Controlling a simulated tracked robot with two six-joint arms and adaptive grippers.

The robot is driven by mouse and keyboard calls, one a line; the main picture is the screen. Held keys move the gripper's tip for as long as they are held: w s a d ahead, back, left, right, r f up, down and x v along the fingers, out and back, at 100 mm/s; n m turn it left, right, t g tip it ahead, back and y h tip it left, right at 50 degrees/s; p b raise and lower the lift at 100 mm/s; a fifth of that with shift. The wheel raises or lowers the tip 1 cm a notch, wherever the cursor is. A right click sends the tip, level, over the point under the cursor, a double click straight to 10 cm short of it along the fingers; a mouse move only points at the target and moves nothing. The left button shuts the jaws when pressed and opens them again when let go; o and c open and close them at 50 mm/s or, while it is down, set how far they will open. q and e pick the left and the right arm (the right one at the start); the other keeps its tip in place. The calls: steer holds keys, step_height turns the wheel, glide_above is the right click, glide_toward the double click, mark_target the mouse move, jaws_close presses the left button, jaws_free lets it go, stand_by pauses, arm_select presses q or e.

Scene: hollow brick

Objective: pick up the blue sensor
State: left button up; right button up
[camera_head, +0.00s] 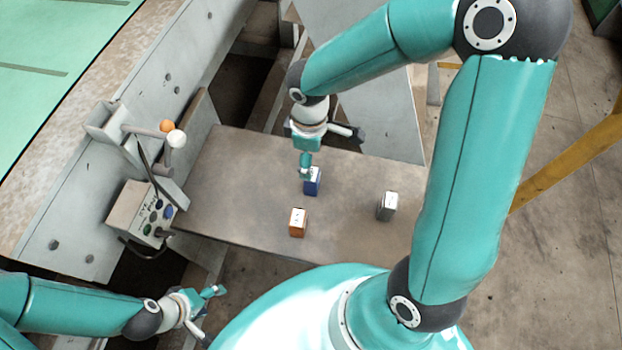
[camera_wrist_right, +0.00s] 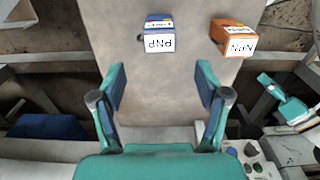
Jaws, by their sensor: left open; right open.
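The blue sensor (camera_head: 312,184) stands on the grey metal table between the orange and grey sensors, towards the back. In the right wrist view the blue sensor (camera_wrist_right: 159,40) shows a white face marked PNP, beyond the fingertips and in line with the gap between them. My right gripper (camera_wrist_right: 161,72) is open and empty. In the head view this right gripper (camera_head: 305,165) is close to the blue sensor, and its near finger overlaps the sensor's top edge. My left gripper (camera_head: 211,312) is open and empty at the lower left, off the table.
An orange sensor (camera_head: 297,223) stands in front of the blue one, and a grey sensor (camera_head: 387,206) stands to the right. The table (camera_head: 235,185) is otherwise clear. A control box (camera_head: 143,213) and a lever with an orange knob (camera_head: 166,126) are at the left.

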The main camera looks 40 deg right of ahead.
mark_target(312, 182)
step_height(312, 182, down, 3)
steer(key=shift+r, duration=0.1)
steer(key=shift+s+f, duration=0.1)
steer(key=shift+f, duration=0.5)
steer(key=f, duration=0.4)
steer(key=shift+d, duration=0.2)
steer(key=shift+c, duration=0.3)
steer(key=c, duration=1.2)
steer(key=shift+c, duration=0.2)
